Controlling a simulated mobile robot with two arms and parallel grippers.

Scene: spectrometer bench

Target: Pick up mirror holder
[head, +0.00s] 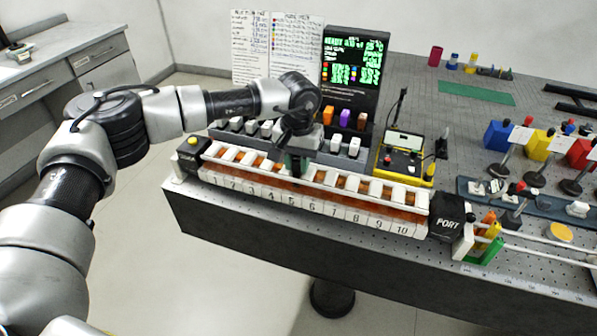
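My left arm reaches in from the left. Its gripper (294,160) points down over the middle of the numbered rail (400,222), near slots 5 and 6. A dark green part shows at the fingertips; I cannot tell whether it is a held piece or part of the gripper. No piece is clearly recognisable as the mirror holder. White-topped blocks (250,127) stand in a grey rack behind the rail, with an orange block (328,114) and a purple block (345,118) behind them. The arm hides part of this rack. My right gripper is not in view.
A black PORT block (449,216) closes the rail's right end. A yellow-edged control box (404,156) stands behind the rail, and a lit screen (354,59) stands at the back. Blue (497,135), yellow (536,145) and red (580,153) blocks on posts stand at right.

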